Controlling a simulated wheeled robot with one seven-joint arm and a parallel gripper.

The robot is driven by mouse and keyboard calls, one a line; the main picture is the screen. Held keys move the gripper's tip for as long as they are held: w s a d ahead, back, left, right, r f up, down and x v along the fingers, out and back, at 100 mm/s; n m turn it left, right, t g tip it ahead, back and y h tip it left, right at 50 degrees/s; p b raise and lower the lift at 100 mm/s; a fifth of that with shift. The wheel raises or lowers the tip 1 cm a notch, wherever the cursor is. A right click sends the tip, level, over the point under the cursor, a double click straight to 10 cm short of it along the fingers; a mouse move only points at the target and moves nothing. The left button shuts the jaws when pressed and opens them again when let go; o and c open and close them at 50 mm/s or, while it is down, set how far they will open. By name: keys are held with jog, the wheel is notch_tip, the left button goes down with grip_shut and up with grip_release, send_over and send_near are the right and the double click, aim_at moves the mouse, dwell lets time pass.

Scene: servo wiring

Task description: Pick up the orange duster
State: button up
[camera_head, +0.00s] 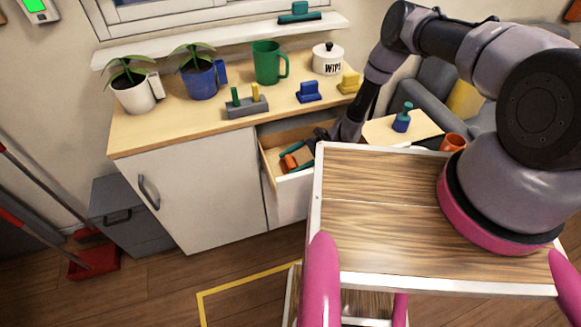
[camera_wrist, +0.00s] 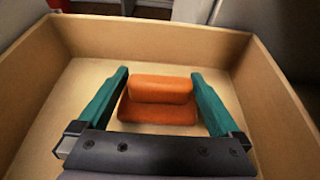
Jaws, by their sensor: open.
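The orange duster (camera_wrist: 160,103) lies in an open wooden drawer (camera_wrist: 280,85). In the wrist view it has a wide base and a raised bar on top. My gripper (camera_wrist: 160,82) is open, with one teal finger to the left and one to the right of the duster. Whether the fingers touch it is not clear. In the head view the duster (camera_head: 290,162) shows as a small orange patch inside the drawer (camera_head: 292,183), with my gripper (camera_head: 293,157) reaching in from the right and partly covering it.
The drawer walls stand close around my gripper. The countertop (camera_head: 150,130) above holds plants, a green mug (camera_head: 268,62), a white pot (camera_head: 327,60) and several small coloured blocks. A side table (camera_head: 385,131) with a blue-green bottle (camera_head: 402,119) stands to the right.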

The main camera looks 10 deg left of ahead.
aim_at(288, 164)
jog(key=x, duration=0.4)
jog(key=c, duration=1.1)
